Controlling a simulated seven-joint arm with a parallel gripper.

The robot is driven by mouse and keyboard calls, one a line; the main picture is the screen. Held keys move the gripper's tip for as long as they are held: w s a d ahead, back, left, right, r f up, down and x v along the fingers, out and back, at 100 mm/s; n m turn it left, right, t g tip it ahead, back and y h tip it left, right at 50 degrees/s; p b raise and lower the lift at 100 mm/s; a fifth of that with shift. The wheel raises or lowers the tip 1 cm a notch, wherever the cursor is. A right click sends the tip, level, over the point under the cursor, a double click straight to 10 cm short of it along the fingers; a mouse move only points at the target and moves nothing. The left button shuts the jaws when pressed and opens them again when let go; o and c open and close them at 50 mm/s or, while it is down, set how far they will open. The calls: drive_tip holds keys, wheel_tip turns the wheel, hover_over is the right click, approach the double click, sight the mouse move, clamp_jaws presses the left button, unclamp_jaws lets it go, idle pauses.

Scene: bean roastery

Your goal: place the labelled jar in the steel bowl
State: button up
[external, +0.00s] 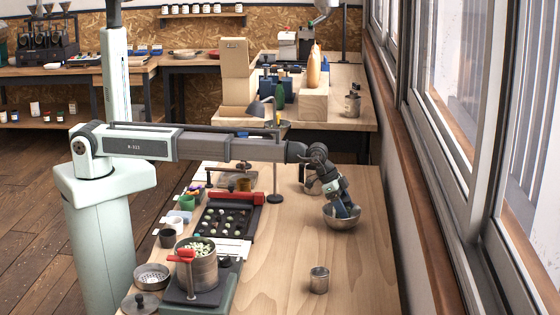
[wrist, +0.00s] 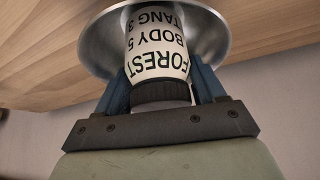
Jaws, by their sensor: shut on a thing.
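The labelled jar (wrist: 158,60) has a cream label reading FOREST, BODY 5, TANG 3, and a dark lid on the end toward my wrist. My gripper (wrist: 163,88) is shut on it, with a blue finger on either side. The steel bowl (wrist: 97,42) lies beyond the jar in the wrist view, its rim spreading out on both sides. In the external view the bowl (external: 340,222) stands on the right of the wooden bench, with my gripper (external: 347,211) tilted down at it. The jar is mostly hidden there. I cannot tell whether it touches the bowl.
A small metal can (external: 319,280) stands nearer on the bench. A black tray with a red edge (external: 232,222) and a steel pot of beans (external: 197,267) are at left. Windows and a wall run along the right. The bench's middle is clear.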

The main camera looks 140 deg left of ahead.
drive_tip(key=shift+f, duration=0.15)
drive_tip(key=o, duration=0.9)
drive_tip(key=shift+v, duration=3.95)
drive_tip(key=shift+w, duration=0.15)
